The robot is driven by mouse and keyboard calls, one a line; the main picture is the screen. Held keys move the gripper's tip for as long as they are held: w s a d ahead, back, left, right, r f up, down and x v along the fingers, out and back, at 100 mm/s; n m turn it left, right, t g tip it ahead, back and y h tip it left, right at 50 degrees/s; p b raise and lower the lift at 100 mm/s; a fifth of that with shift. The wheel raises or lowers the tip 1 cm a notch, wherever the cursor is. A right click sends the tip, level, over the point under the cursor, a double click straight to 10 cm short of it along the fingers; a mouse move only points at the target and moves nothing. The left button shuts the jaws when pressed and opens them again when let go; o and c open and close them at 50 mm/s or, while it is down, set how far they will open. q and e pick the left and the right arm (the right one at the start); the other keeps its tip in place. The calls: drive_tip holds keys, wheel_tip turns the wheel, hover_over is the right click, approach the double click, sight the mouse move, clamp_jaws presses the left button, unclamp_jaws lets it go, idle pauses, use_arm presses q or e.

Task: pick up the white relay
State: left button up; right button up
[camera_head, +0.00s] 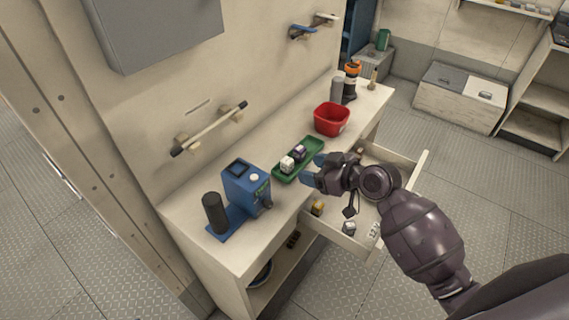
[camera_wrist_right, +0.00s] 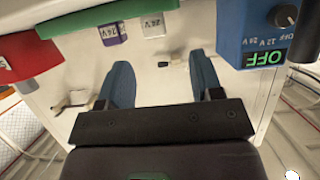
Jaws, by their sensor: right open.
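A white relay (camera_head: 287,164) sits at the near end of a green tray (camera_head: 281,177) on the workbench. A purple relay (camera_head: 300,153) sits beside it in the tray. My right gripper (camera_head: 312,171) is beside the tray on its right, open and empty. In the right wrist view, the white relay (camera_wrist_right: 153,26) with a "24 V" label lies beyond the open fingers (camera_wrist_right: 163,80), apart from them. The purple relay (camera_wrist_right: 113,34) is to its left. The green tray (camera_wrist_right: 100,17) shows at the top edge. My left gripper is not in view.
A blue tester (camera_head: 245,188) with a black cylinder (camera_head: 214,214) stands left of the tray. A red bin (camera_head: 331,119) stands behind it. An open drawer (camera_head: 340,240) below my right arm holds a yellow item (camera_head: 317,208) and a pale block (camera_head: 348,228).

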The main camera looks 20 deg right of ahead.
sight(289, 161)
drive_tip(key=x, duration=0.2)
drive_tip(key=shift+w+a+f, duration=0.15)
drive_tip(key=shift+w+a, duration=0.05)
drive_tip(key=shift+w, duration=0.05)
drive_tip(key=shift+w+a, duration=0.25)
drive_tip(key=shift+w, duration=0.2)
drive_tip(key=x, duration=0.3)
drive_tip(key=shift+w+d+p, duration=0.1)
drive_tip(key=shift+w+p, duration=0.2)
drive_tip(key=shift+w, duration=0.05)
drive_tip(key=shift+w+a+f, duration=0.15)
drive_tip(key=shift+w+a, duration=0.1)
drive_tip(key=shift+w, duration=0.1)
drive_tip(key=shift+c, duration=0.4)
drive_tip(key=c, duration=0.9)
